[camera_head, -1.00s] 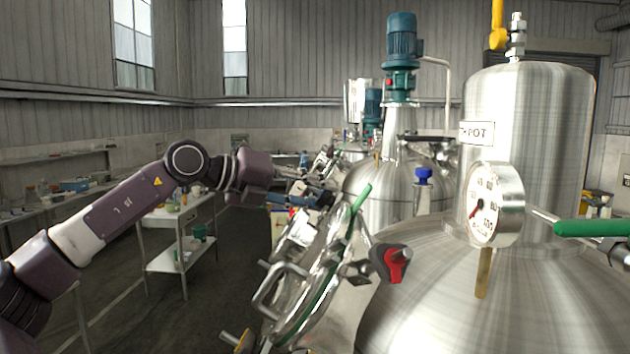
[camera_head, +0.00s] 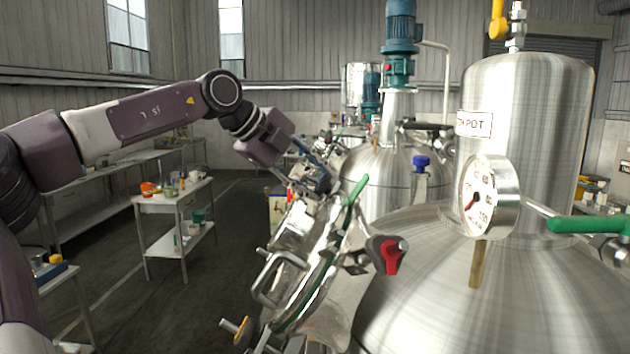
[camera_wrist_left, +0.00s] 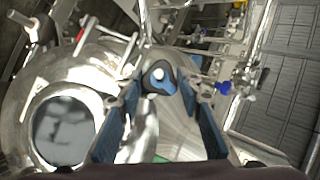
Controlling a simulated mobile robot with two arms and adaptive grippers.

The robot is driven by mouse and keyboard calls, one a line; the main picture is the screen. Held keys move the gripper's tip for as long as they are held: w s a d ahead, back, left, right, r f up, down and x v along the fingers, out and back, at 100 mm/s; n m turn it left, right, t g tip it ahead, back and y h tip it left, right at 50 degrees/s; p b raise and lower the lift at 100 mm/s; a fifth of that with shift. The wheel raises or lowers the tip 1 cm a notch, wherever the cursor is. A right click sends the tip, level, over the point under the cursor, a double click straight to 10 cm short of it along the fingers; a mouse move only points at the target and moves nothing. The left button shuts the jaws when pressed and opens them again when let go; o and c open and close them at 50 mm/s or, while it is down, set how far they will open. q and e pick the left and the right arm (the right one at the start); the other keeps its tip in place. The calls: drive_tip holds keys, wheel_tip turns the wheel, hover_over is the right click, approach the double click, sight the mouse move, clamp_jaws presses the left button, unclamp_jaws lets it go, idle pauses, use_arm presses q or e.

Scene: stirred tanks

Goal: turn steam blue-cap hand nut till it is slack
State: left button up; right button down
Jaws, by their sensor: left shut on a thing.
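My left gripper (camera_head: 318,182) is at the upper rim of the tilted, shiny manway lid (camera_head: 297,235) on the near tank. In the left wrist view, my left gripper (camera_wrist_left: 160,88) has its two blue-padded fingers on either side of the blue-cap hand nut (camera_wrist_left: 159,76), and it is shut on it. The nut shows as a blue piece with a pale round middle. In the head view the nut is hidden by the gripper or too small to tell. My right gripper is in neither view.
A red-capped hand nut (camera_head: 393,255) and a yellow-capped one (camera_head: 241,331) sit around the lid. A green-handled valve (camera_head: 585,224) and pressure gauge (camera_head: 488,197) stand at right. A blue-topped fitting (camera_head: 421,162) is on the tank behind.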

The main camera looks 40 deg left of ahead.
use_arm(q)
drive_tip(key=shift+r+n+g, duration=0.1)
drive_tip(key=shift+n+g, duration=0.2)
drive_tip(key=shift+n, duration=0.2)
drive_tip(key=o, duration=1.2)
drive_tip(key=shift+c, duration=0.2)
drive_tip(key=v, duration=1.2)
